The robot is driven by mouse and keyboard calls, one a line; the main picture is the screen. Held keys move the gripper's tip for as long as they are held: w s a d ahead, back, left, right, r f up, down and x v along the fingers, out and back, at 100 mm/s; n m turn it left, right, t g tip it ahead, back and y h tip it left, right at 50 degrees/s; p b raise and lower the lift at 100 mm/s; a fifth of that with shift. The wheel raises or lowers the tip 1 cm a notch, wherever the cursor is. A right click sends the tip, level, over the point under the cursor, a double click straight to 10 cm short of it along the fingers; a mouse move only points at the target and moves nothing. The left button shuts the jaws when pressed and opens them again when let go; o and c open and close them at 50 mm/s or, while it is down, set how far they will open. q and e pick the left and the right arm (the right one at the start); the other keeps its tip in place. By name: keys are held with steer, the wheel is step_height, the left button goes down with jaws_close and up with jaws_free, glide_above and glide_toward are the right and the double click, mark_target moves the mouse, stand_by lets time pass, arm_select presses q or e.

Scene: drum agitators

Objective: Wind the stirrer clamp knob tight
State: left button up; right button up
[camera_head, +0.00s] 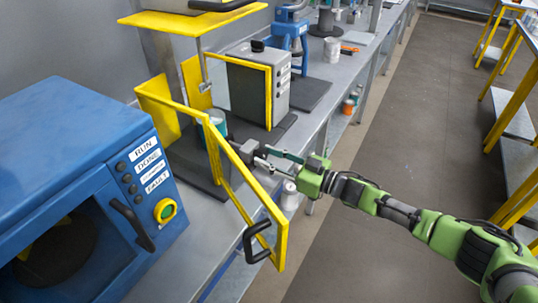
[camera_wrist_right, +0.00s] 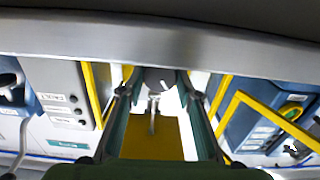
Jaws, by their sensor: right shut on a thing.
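My right gripper (camera_head: 258,157) reaches in from the right, past the open yellow-framed door, to the drum stirrer station. In the right wrist view, its two fingers (camera_wrist_right: 160,92) stand on either side of a small dark knob (camera_wrist_right: 156,76), and the gripper is shut on it. A thin metal rod shows below the knob there, in front of a yellow panel (camera_wrist_right: 152,139). In the head view the knob is hidden at the fingertips. A teal drum (camera_head: 217,122) stands partly hidden behind the door frame. My left gripper is not in view.
The yellow door (camera_head: 281,246) with a black handle (camera_head: 257,242) stands open close to my right gripper. A blue machine with labelled buttons (camera_head: 75,150) is at the left. A grey cabinet (camera_head: 246,92) stands behind. The floor to the right (camera_head: 405,130) is clear.

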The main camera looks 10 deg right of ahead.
steer(key=shift+m, duration=0.6)
steer(key=o, duration=0.8)
steer(key=shift+o, duration=0.2)
steer(key=v, duration=1.2)
